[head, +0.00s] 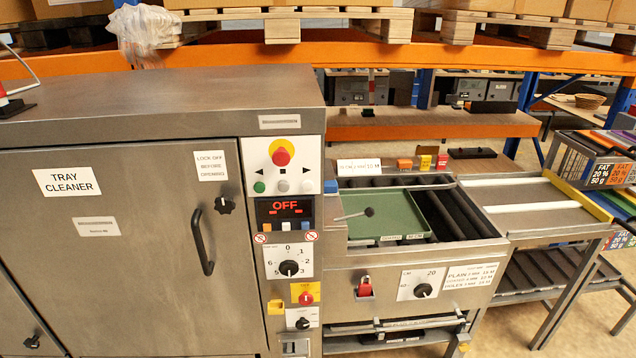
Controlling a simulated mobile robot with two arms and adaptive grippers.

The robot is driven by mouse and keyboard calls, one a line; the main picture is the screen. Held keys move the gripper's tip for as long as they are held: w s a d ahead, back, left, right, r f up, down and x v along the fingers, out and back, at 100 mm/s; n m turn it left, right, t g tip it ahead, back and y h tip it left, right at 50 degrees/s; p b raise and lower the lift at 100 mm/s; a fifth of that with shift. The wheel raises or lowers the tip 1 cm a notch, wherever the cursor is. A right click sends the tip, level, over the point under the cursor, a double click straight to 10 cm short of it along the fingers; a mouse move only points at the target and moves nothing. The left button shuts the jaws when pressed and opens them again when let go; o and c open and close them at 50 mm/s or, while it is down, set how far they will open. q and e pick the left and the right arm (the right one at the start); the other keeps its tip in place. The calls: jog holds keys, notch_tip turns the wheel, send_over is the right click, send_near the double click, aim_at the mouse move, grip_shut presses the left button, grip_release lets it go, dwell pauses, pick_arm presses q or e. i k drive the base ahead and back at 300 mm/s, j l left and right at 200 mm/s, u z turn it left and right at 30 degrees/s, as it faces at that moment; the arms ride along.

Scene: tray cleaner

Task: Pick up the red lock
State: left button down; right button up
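The red lock (365,288) is a small padlock on the steel front panel of the lower conveyor section, right of the machine's control column. It sits on a small plate left of a black dial (423,290) marked 20. How its shackle is fastened is too small to tell. Neither of my grippers is in view.
The tray cleaner (120,270) fills the left, with a door handle (201,242) and a display reading OFF (285,206). A red emergency button (281,157) tops the panel. A green tray (400,207) lies on the rollers. A side table (530,205) stands right.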

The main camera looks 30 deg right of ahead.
aim_at(364, 288)
jog(key=z, duration=1.4)
